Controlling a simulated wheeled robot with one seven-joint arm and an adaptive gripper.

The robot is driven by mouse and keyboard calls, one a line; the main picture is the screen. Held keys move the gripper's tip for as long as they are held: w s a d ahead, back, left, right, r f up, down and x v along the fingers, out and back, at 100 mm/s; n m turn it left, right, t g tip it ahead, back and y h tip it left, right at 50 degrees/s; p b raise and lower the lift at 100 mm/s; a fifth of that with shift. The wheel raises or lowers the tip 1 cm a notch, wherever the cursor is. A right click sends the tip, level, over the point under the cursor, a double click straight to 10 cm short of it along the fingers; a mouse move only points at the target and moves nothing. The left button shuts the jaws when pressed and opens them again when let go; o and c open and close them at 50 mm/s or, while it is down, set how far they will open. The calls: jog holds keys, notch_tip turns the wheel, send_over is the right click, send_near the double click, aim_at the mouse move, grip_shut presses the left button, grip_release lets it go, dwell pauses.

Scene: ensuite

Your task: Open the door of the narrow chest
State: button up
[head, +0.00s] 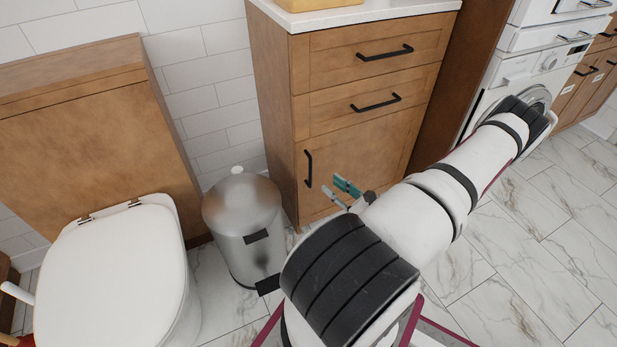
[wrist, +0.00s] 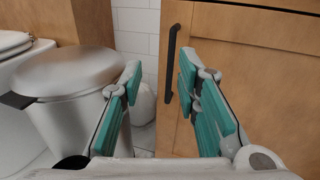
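The narrow chest (head: 285,110) is wooden with a white top, two drawers above and one door (head: 360,165) below. The door is shut. Its black upright handle (head: 308,168) is at the door's left edge. In the wrist view the handle (wrist: 172,62) shows ahead, between my fingers but nearer the right one, in front of the door (wrist: 245,65). My gripper (head: 338,190) is open, with teal finger pads, just in front of the lower part of the door. In the wrist view my gripper (wrist: 160,85) is empty, and the handle appears beyond the fingertips.
A metal pedal bin (head: 243,222) stands left of the chest, close to my gripper's left finger in the wrist view. A white toilet (head: 120,265) is further left. A washing machine (head: 510,85) is to the right. Marble floor (head: 530,230) at the right is clear.

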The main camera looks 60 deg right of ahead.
aim_at(311, 168)
jog(key=shift+m+h, duration=0.7)
jog(key=shift+h, duration=0.1)
jog(key=w+d+b, duration=0.1)
jog(key=w, duration=0.3)
jog(key=w+d+f+b, duration=0.1)
jog(key=w+d, duration=0.1)
jog(key=w, duration=0.1)
jog(key=w+d+f+b, duration=0.1)
jog(key=w+d+b, duration=0.1)
jog(key=w, duration=0.2)
jog(key=shift+w+d+f, duration=0.1)
jog(key=shift+w+f, duration=0.15)
jog(key=shift+w, duration=0.1)
grip_shut()
